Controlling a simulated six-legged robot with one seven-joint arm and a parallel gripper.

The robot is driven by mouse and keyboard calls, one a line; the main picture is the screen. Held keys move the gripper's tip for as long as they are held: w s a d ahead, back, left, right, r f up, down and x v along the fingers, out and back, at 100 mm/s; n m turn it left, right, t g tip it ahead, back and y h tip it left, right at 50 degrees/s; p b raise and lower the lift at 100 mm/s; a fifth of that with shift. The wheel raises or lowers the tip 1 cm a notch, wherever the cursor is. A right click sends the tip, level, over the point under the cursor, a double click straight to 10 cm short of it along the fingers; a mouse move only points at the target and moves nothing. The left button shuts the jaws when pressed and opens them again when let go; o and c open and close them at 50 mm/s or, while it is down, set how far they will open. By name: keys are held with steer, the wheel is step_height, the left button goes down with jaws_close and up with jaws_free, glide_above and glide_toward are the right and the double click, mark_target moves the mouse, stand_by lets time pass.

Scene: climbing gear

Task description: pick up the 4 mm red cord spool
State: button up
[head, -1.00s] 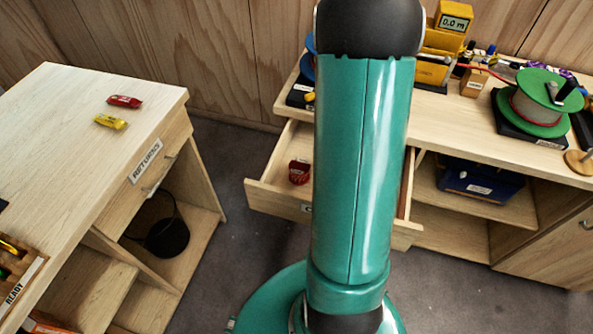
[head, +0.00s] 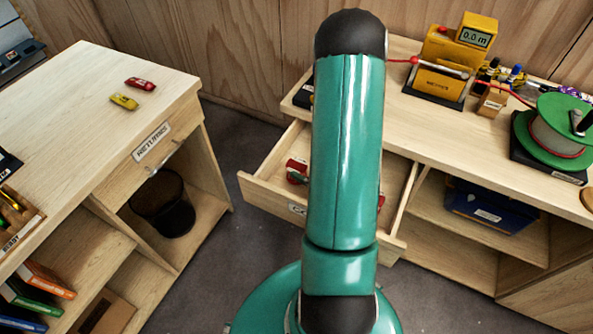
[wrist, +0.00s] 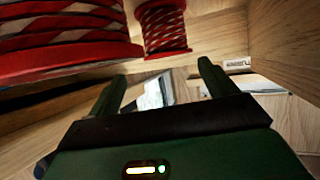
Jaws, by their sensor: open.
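In the wrist view, a large red spool with red-and-white cord (wrist: 65,35) fills the upper left, and a smaller-looking red cord spool (wrist: 163,28) stands beyond it at top centre. No size marking is readable on either, so I cannot tell which is the 4 mm one. My gripper (wrist: 160,85) is open and empty, its fingers apart below the spools. In the head view, a red spool (head: 297,171) lies in the open drawer (head: 262,193), and a sliver of red (head: 381,202) shows right of my arm. My arm hides the gripper there.
Wooden walls (wrist: 282,45) rise close to the gripper in the wrist view. The right bench (head: 425,130) carries a yellow meter (head: 448,55) and a green cord reel (head: 562,130). A dark bin (head: 163,205) stands below.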

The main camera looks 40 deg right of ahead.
mark_target(294, 164)
steer(key=shift+s+a+f, duration=0.15)
steer(key=shift+s+a, duration=0.15)
steer(key=shift+s, duration=0.05)
steer(key=shift+w+a+f+y, duration=0.1)
steer(key=shift+w+f+y, duration=0.1)
steer(key=shift+y, duration=0.1)
steer(key=shift+x, duration=3.55)
steer(key=c, duration=1.1)
